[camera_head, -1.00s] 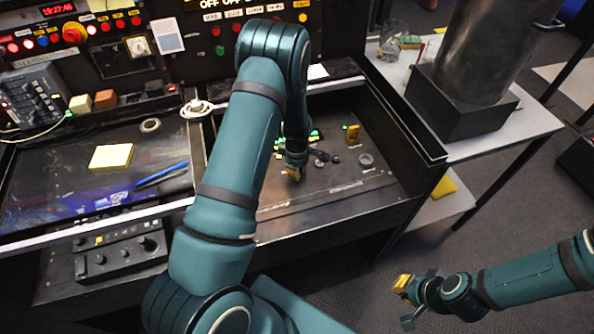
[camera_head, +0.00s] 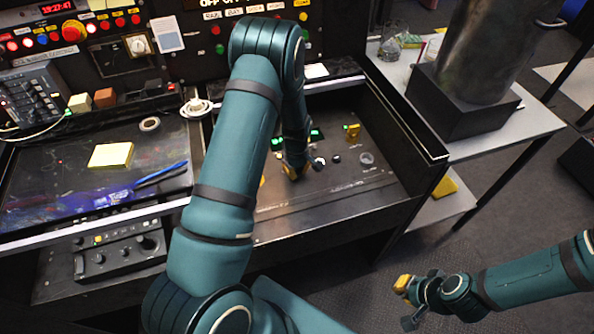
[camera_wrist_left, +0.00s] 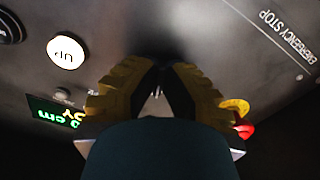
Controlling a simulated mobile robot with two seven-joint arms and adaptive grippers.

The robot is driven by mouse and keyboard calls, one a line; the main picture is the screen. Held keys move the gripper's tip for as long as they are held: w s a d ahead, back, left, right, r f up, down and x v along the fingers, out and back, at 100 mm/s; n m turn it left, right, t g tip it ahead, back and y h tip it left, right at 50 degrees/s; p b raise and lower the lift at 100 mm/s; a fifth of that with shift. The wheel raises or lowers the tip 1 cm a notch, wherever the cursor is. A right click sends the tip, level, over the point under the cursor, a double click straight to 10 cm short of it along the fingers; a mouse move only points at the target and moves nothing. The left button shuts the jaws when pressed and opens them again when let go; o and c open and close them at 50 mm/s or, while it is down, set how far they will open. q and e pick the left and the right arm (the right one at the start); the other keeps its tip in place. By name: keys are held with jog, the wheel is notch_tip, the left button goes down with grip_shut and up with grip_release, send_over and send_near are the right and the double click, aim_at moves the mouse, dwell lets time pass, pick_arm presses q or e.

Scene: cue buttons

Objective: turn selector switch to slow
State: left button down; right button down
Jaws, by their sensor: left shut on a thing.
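My left gripper (camera_head: 291,173) is low over the dark control panel (camera_head: 330,185). In the left wrist view, its yellow ridged fingers (camera_wrist_left: 157,82) are closed together against the panel. They are shut on a small part that they mostly hide; it stands where I take the selector switch to be. A pale sliver shows between the fingertips. I cannot read the switch's position or any slow label. My right gripper (camera_head: 405,302) is away from the panel, over the floor at the lower right. Its fingers look apart and empty.
In the left wrist view, a lit white UP button (camera_wrist_left: 66,50) and a green display (camera_wrist_left: 55,112) lie left of the fingers. A red and yellow control (camera_wrist_left: 238,112) is close on the right, near an EMERGENCY STOP label (camera_wrist_left: 287,37).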

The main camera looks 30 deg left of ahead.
pick_arm(q)
jog(key=shift+s+m, duration=0.15)
jog(key=shift+m, duration=1.55)
jog(key=c, duration=1.1)
grip_release()
notch_tip(320, 180, up, 12)
jog(key=shift+f, duration=0.1)
